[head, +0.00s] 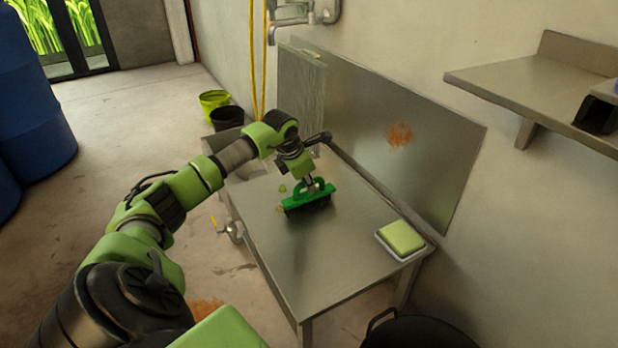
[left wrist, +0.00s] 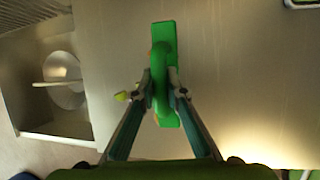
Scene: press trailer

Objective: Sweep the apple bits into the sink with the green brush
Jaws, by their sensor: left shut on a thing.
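My left gripper (head: 310,181) is shut on the handle of the green brush (head: 305,200), which is low over or on the steel drainboard (head: 335,250); I cannot tell if its bristles touch. The left wrist view shows the brush (left wrist: 165,40) between both fingers (left wrist: 160,92). Small yellow-green apple bits (head: 282,188) lie just to the sink side of the brush, and one bit (left wrist: 122,96) shows left of the fingers in the left wrist view. The sink (left wrist: 52,125) is an open basin at the left there; in the head view my arm partly hides it. My right gripper is not in view.
A green sponge (head: 402,237) in a tray sits at the board's near right corner. A steel splashback (head: 440,160) borders the board. A wall shelf (head: 550,85) is at the right, a black tub (head: 415,333) below.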

